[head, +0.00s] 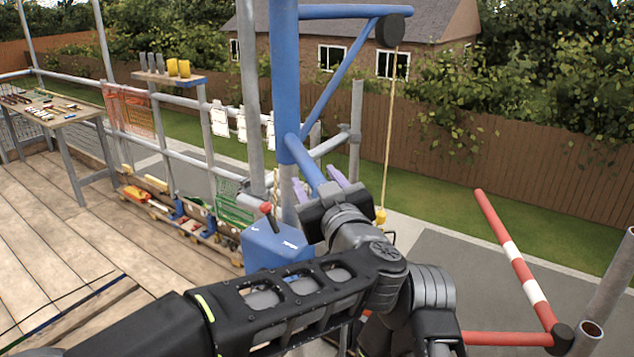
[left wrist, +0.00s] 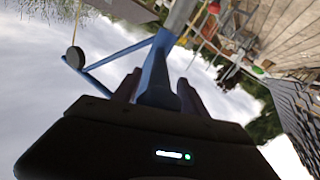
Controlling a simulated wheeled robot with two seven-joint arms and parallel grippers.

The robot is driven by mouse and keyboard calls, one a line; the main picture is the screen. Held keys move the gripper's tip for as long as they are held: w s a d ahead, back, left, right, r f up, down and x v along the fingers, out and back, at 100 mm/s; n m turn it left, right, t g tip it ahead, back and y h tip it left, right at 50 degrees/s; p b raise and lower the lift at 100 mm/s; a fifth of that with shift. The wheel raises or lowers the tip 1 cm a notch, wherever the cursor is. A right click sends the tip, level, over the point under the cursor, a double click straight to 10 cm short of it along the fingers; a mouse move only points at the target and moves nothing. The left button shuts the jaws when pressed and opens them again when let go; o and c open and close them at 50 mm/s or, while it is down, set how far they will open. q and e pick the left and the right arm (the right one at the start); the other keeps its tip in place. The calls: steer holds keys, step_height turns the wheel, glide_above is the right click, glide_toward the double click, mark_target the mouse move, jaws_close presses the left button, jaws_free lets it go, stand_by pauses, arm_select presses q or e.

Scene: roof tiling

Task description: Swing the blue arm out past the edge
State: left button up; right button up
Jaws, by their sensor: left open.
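The blue arm (head: 340,12) reaches right from the top of a blue post (head: 285,90), with a diagonal brace (head: 340,80) below it. A black pulley wheel (head: 393,30) sits at its outer end. A rope (head: 389,130) hangs from it to a yellow hook block (head: 380,215). A blue bar (head: 305,163) slants from the post down to my left gripper (head: 320,184). The fingers are open on either side of this bar; the left wrist view shows the bar (left wrist: 157,78) between them. Whether they touch it I cannot tell. My right gripper is out of view.
Grey scaffold rails (head: 190,158) run along the deck's edge. A red-and-white barrier (head: 515,265) stands at right. The paved ground (head: 450,275) beyond the edge looks open.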

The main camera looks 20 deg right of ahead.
arm_select(q)
steer(key=shift+r, duration=0.1)
step_height(320, 180, up, 10)
steer(key=shift+f, duration=0.1)
stand_by(0.3)
